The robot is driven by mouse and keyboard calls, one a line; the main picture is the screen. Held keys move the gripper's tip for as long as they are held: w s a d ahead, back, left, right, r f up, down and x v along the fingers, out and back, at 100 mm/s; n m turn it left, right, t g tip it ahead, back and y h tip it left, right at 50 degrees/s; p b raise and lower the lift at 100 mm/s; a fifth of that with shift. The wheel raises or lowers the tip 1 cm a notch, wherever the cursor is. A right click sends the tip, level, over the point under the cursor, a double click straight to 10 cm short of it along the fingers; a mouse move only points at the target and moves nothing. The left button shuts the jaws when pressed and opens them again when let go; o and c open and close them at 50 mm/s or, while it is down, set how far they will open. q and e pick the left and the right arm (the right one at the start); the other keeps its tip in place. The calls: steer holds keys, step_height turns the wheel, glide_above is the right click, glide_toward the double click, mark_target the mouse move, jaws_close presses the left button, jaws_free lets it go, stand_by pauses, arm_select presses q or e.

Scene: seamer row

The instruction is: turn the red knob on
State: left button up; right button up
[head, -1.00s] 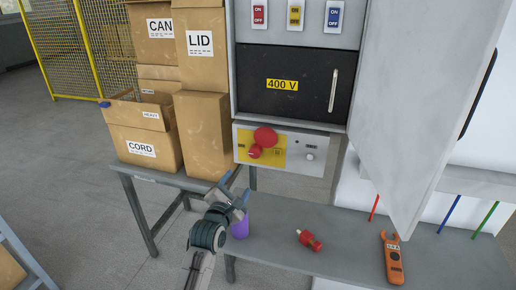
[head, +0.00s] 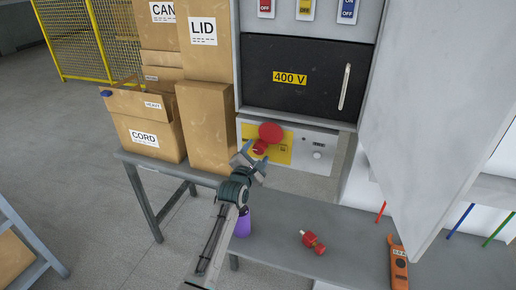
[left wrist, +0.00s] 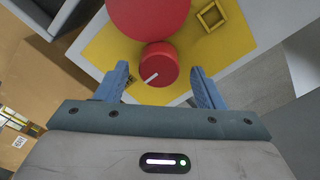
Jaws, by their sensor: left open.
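The red knob (head: 260,147) sits on a yellow plate on the front of the grey cabinet, just below a larger red round button (head: 270,132). In the left wrist view the knob (left wrist: 158,64) shows a white pointer line slanting to the lower left. My left gripper (head: 252,160) is open close in front of the knob. In the left wrist view its blue fingertips (left wrist: 158,80) stand apart on either side of the knob's lower part, with gaps on both sides. Whether the tips reach the knob's depth I cannot tell. My right gripper is not in view.
A grey bench (head: 285,215) below the cabinet holds a red padlock-like item (head: 312,243), an orange clamp meter (head: 398,262) and a purple bottle (head: 243,222). Cardboard boxes (head: 205,125) stand left of the panel. An open grey door (head: 425,110) hangs at the right.

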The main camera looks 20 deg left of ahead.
arm_select(q)
steer(key=shift+w+r, duration=0.1)
steer(key=shift+w, duration=0.75)
jaws_close()
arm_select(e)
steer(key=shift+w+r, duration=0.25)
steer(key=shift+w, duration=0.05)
